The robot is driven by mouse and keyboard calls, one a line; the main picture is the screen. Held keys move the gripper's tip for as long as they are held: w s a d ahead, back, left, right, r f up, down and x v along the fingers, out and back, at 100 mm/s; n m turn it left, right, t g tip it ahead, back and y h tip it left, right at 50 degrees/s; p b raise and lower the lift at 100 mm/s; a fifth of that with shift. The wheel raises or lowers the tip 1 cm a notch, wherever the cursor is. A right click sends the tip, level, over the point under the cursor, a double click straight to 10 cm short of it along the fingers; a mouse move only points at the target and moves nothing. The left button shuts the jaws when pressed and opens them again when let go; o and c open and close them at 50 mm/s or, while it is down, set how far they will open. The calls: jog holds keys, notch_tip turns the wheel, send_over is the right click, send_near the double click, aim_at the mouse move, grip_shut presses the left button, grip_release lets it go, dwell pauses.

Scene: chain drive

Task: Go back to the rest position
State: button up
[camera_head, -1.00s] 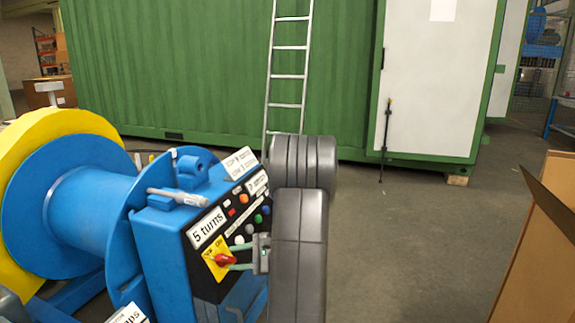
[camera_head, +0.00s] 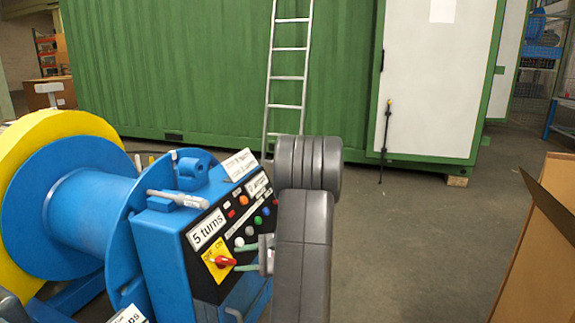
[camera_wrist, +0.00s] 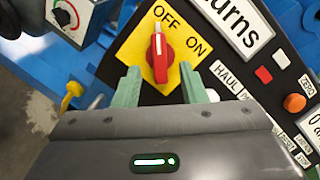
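My gripper (camera_head: 238,258) is in front of the blue machine's control panel (camera_head: 228,230), at the red rotary knob (camera_head: 222,262). In the wrist view its two green fingers (camera_wrist: 160,88) are apart and nothing is held between them. The red knob (camera_wrist: 158,55) shows just beyond the fingertips, on a yellow plate (camera_wrist: 135,48) marked OFF and ON. The knob's tip points up, near the OFF lettering. My grey arm hides part of the machine's right side in the head view.
The blue machine (camera_head: 160,245) with its drum (camera_head: 85,210) fills the left. A cardboard box (camera_head: 540,250) stands at the right. A green container (camera_head: 190,75) and a ladder (camera_head: 288,77) are behind. Grey floor (camera_head: 420,235) is open between arm and box.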

aim_at(229, 261)
jog(key=p+v, duration=0.1)
jog(key=v, duration=0.9)
jog(key=b+x, duration=0.2)
jog(key=x, duration=1.2)
jog(key=shift+a+f, duration=0.1)
jog(key=shift+r+m+p, duration=0.3)
jog(key=shift+m+p, duration=0.3)
jog(key=shift+p, duration=0.25)
jog(key=shift+m+p, duration=0.4)
jog(key=shift+m, duration=0.1)
jog(key=m+t+p, duration=0.1)
jog(key=m+p, duration=0.3)
jog(key=m, duration=0.1)
jog(key=shift+s+t, duration=0.15)
jog(key=shift+t, duration=0.25)
jog(key=shift+f+m+t+p, duration=0.25)
jog(key=shift+m+p, duration=0.3)
jog(key=shift+m, duration=0.35)
jog(key=shift+r, duration=0.1)
